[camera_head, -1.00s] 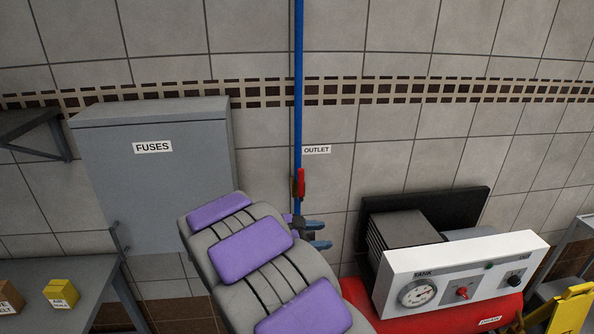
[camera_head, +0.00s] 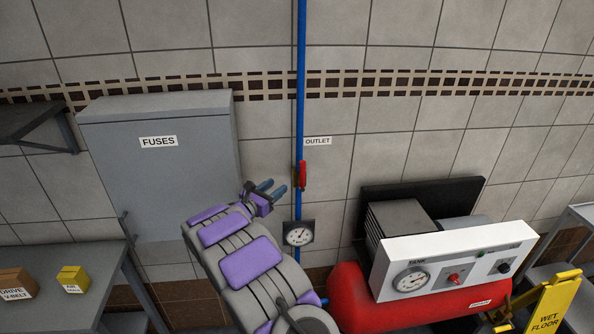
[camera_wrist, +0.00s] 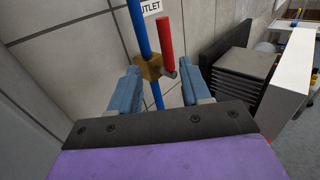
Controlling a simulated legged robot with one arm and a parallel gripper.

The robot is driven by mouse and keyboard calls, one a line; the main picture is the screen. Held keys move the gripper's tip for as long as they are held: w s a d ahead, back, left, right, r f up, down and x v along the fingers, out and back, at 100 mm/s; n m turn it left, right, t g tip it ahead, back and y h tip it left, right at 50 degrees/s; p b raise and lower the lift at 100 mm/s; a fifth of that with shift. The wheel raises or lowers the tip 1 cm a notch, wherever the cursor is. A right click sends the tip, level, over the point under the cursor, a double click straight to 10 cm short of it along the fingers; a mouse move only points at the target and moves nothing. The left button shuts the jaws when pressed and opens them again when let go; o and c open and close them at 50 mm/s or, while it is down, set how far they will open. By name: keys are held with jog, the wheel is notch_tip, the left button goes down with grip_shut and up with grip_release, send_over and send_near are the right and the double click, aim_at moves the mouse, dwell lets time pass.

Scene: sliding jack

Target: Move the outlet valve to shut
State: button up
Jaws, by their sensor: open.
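The outlet valve's red handle (camera_head: 303,174) stands upright along the blue pipe (camera_head: 300,60) on the tiled wall, just below the OUTLET label (camera_head: 317,141). In the wrist view the red handle (camera_wrist: 165,42) rises beside the pipe from a brass valve body (camera_wrist: 150,68). My gripper (camera_head: 275,190) is left of and slightly below the handle in the head view. In the wrist view my gripper (camera_wrist: 160,88) is open, its two blue fingers on either side of the valve's view line. Nothing is between the fingers that I can tell is touched.
A pressure gauge (camera_head: 299,234) hangs on the pipe below the valve. A grey FUSES box (camera_head: 160,180) is on the wall at left. The red compressor (camera_head: 355,297) with its white panel (camera_head: 455,262) stands at right. A yellow wet floor sign (camera_head: 553,308) is far right.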

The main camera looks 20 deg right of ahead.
aim_at(300, 171)
jog(key=x, duration=0.8)
jog(key=s+x, duration=0.1)
jog(key=x, duration=0.3)
jog(key=shift+d+f+p, duration=0.15)
jog(key=shift+d+p, duration=0.05)
jog(key=shift+p, duration=0.15)
jog(key=shift+x, duration=1.5)
jog(key=shift+d, duration=0.1)
jog(key=shift+c, duration=1)
jog(key=shift+a, duration=0.55)
jog(key=c, duration=0.5)
jog(key=shift+d, duration=0.1)
grip_shut()
